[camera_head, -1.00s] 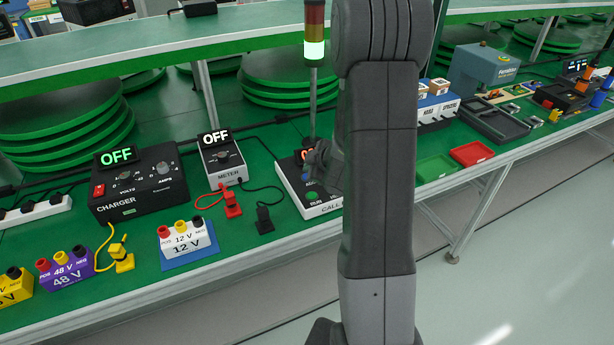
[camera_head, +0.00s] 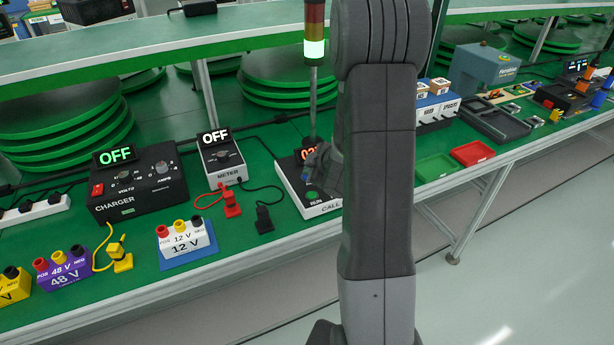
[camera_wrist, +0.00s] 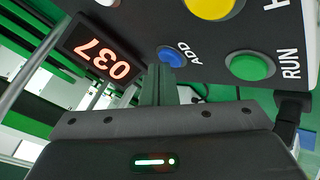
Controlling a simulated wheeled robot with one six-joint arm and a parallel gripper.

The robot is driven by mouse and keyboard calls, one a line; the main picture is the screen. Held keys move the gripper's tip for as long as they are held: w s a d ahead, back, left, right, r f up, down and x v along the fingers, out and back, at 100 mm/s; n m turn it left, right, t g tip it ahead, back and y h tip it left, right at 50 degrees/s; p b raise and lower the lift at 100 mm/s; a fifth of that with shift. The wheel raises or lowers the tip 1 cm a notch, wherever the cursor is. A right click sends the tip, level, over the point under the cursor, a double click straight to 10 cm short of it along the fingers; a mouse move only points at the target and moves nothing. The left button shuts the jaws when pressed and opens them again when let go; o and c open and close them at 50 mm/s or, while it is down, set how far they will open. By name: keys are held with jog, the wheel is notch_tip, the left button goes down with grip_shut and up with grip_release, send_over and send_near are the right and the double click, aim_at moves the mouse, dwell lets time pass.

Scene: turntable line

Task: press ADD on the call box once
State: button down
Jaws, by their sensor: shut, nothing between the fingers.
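The call box (camera_head: 325,208) is a white box with a dark top on the green bench, partly hidden behind my arm in the head view. In the wrist view its blue ADD button (camera_wrist: 169,55) lies right at the tips of my gripper (camera_wrist: 160,72), which partly cover it. I cannot tell whether the tips touch it. The green RUN button (camera_wrist: 250,66) and a yellow button (camera_wrist: 213,6) are beside it. The lit counter (camera_wrist: 102,51) reads 037, upside down in this view. My gripper is shut and empty; it also shows over the box in the head view (camera_head: 311,165).
A signal tower (camera_head: 314,50) with its pale green lamp lit stands behind the box. The meter (camera_head: 222,160) and charger (camera_head: 138,182), both showing OFF, are to the left. A red tray (camera_head: 472,153) and green tray (camera_head: 436,168) are to the right.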

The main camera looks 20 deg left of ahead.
jog(key=shift+f, duration=0.2)
dwell(0.4)
jog(key=shift+r+p, duration=0.75)
jog(key=shift+r, duration=0.05)
notch_tip(320, 180, up, 5)
jog(key=p, duration=0.5)
jog(key=shift+r, duration=0.1)
dwell(0.5)
